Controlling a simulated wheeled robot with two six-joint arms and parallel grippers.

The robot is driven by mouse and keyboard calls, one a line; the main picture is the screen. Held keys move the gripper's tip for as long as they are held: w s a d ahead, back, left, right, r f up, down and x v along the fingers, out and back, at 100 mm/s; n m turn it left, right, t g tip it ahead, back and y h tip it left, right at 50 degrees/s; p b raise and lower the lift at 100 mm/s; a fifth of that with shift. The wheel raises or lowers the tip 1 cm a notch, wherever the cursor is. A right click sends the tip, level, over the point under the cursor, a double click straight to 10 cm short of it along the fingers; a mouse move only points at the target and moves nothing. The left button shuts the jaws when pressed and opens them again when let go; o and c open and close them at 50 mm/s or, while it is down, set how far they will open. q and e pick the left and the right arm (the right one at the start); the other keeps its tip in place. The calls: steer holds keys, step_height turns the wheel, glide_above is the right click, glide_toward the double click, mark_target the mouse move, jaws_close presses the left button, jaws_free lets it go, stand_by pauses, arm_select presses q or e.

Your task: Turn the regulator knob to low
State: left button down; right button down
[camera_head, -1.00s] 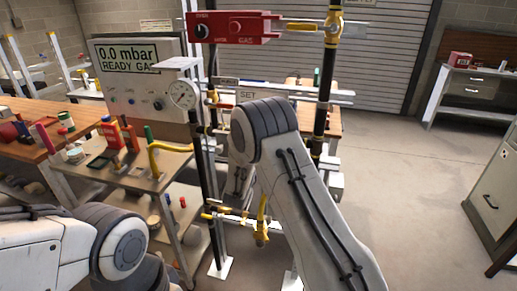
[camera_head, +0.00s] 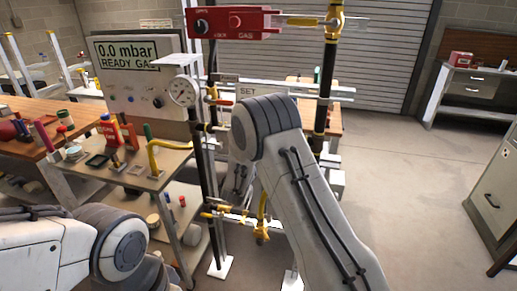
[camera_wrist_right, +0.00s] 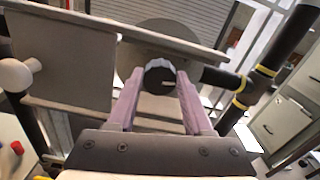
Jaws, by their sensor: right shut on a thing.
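The black ribbed regulator knob (camera_wrist_right: 160,76) shows in the right wrist view, with a white mark pointing to the right. It sits in front of a round grey regulator body (camera_wrist_right: 133,62). My right gripper (camera_wrist_right: 159,82) has its two pale purple fingers closed on the knob's sides. In the head view my right forearm hides the knob and the right gripper. My left arm (camera_head: 118,245) shows at the lower left, but its gripper is out of view.
A pressure gauge (camera_head: 183,92) stands on the black pipe left of my arm. A red gas box (camera_head: 228,22) is mounted above. A display panel (camera_head: 130,55) reads 0.0 mbar, READY GAS. A cluttered bench (camera_head: 130,178) is at left; the floor at right is clear.

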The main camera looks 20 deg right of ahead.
steer(key=n, duration=0.3)
steer(key=shift+a+n, duration=0.1)
steer(key=shift+n, duration=0.3)
steer(key=n, duration=0.3)
steer(key=shift+w+n, duration=0.1)
steer(key=shift+n, duration=0.2)
steer(key=n, duration=0.3)
steer(key=shift+a+n, duration=0.1)
steer(key=shift+n, duration=0.2)
steer(key=shift+f+n+p, duration=0.2)
steer(key=shift+n+p, duration=0.6)
steer(key=shift+n, duration=1.4)
steer(key=c, duration=0.6)
jaws_free()
steer(key=shift+a, duration=0.1)
